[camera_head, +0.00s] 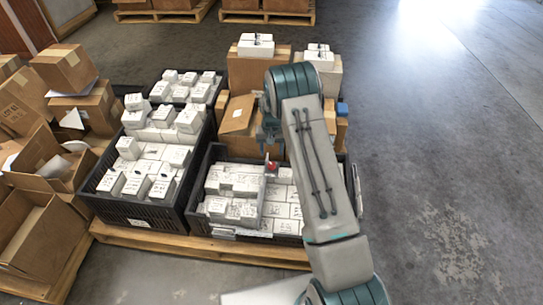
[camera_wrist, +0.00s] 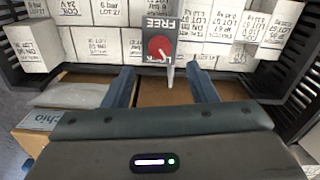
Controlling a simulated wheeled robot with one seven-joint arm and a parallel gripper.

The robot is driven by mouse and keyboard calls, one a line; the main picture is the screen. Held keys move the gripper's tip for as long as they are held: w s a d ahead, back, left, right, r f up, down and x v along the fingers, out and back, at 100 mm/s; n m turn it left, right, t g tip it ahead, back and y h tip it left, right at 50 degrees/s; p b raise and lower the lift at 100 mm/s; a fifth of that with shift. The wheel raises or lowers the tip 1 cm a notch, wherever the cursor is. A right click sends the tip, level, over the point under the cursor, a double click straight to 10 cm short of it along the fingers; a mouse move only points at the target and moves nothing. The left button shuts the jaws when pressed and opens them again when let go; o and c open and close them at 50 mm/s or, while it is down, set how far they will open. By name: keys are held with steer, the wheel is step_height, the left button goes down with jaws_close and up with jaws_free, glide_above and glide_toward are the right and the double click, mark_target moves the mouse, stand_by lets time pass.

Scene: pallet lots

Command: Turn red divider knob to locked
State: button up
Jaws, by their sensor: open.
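The red divider knob (camera_wrist: 159,48) sits on a dark plate in the wrist view, with FREE lettered on the plate; part of another label beside the knob is cut off from reading. The knob also shows as a small red spot in the head view (camera_head: 271,166), at the divider in the right-hand black crate (camera_head: 200,228). A pale pointer or divider edge extends below the knob in the wrist view. My gripper (camera_wrist: 163,88) is open and empty, its two fingers apart on either side below the knob, not touching it. In the head view my arm hides part of the crate.
White lettered boxes (camera_wrist: 99,42) fill the crate around the knob. Another black crate (camera_head: 140,213) of white boxes stands to the left. Cardboard boxes (camera_head: 257,73) stand behind, and loose open cartons (camera_head: 37,225) lie at far left. The floor (camera_head: 450,190) at right is clear.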

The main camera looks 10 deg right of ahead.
step_height(320, 180, up, 6)
steer(key=p, duration=0.1)
steer(key=shift+r, duration=0.2)
stand_by(0.3)
